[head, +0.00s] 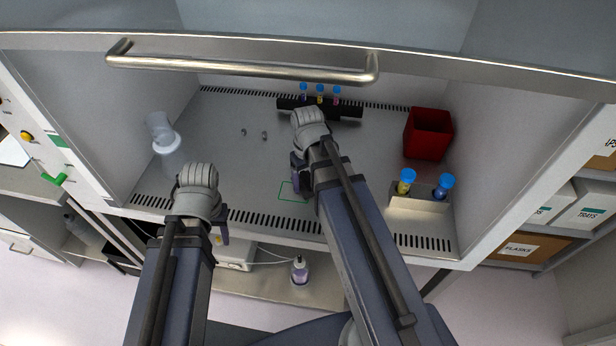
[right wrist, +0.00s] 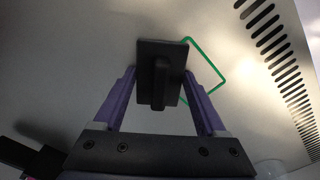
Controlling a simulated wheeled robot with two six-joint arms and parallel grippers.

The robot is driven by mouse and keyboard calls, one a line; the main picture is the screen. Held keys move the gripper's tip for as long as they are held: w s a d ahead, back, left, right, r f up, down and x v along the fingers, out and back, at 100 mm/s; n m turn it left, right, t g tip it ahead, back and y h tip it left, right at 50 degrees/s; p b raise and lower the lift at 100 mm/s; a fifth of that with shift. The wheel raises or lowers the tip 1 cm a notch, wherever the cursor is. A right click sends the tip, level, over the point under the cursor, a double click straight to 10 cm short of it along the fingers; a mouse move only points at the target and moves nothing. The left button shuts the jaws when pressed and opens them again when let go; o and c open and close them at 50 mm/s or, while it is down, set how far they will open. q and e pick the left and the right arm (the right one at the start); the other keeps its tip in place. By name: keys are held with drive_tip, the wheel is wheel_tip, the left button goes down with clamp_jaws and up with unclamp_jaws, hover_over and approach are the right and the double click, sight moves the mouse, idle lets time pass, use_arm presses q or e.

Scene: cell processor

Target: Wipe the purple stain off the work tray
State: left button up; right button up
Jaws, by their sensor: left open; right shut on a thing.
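The work tray (head: 235,165) is a grey metal surface inside the cabinet. No purple stain shows on it in either view; my right arm hides part of the tray. My right gripper (head: 299,182) is low over the tray beside a green outline (head: 292,192). In the right wrist view, my right gripper (right wrist: 160,92) is shut on a dark wiper (right wrist: 150,52), a flat plate with a ridge handle. The green outline (right wrist: 217,62) passes partly behind the wiper. My left gripper (head: 222,230) is open and empty at the tray's front edge.
A red bin (head: 428,135) and a holder (head: 418,203) with two blue-capped vials stand at the right. A black rack (head: 345,110) with blue-capped tubes is at the back. A whitish container (head: 168,143) stands at the left. Small dark bits (head: 264,135) lie mid-tray. The sash handle (head: 240,66) crosses above.

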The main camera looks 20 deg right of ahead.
sight(309, 172)
drive_tip(key=shift+f, duration=0.15)
drive_tip(key=shift+w+d, duration=0.45)
drive_tip(key=shift+w, duration=0.25)
drive_tip(key=shift+w+d, duration=0.4)
drive_tip(key=shift+w, duration=0.3)
drive_tip(key=shift+w+d, duration=0.4)
drive_tip(key=shift+w, duration=0.25)
drive_tip(key=shift+w+d, duration=0.35)
drive_tip(key=shift+w, duration=0.25)
drive_tip(key=shift+w+d, duration=0.15)
drive_tip(key=shift+w, duration=0.1)
drive_tip(key=shift+w+d, duration=0.35)
drive_tip(key=shift+w, duration=0.25)
drive_tip(key=shift+w+d, duration=0.35)
drive_tip(key=shift+w, duration=0.2)
